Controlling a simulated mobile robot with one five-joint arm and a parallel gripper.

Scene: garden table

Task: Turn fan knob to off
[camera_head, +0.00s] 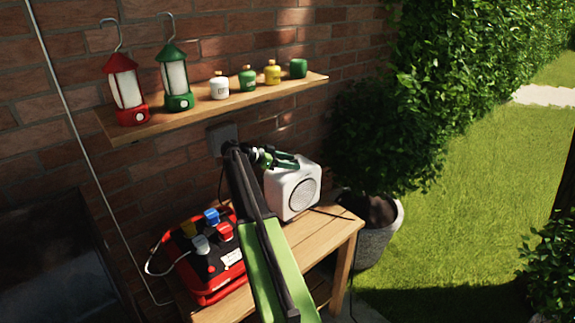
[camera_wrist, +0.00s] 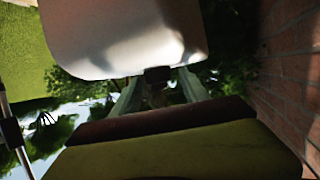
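The fan (camera_head: 281,191) is a white box with a round grey grille, standing on the wooden table. In the wrist view its white body (camera_wrist: 120,35) fills the top middle. A small dark knob (camera_wrist: 157,76) sticks out from the fan's edge there. My gripper (camera_head: 290,161) is at the top of the fan, with its green fingers apart. In the wrist view my gripper (camera_wrist: 158,82) has one finger on either side of the knob. I cannot tell whether the fingers touch it. The knob's setting cannot be read.
A red and black box (camera_head: 205,262) with coloured plugs stands on the table (camera_head: 325,232), left of my arm. A shelf (camera_head: 215,107) above carries a red lantern (camera_head: 126,90), a green lantern (camera_head: 175,78) and several small containers.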

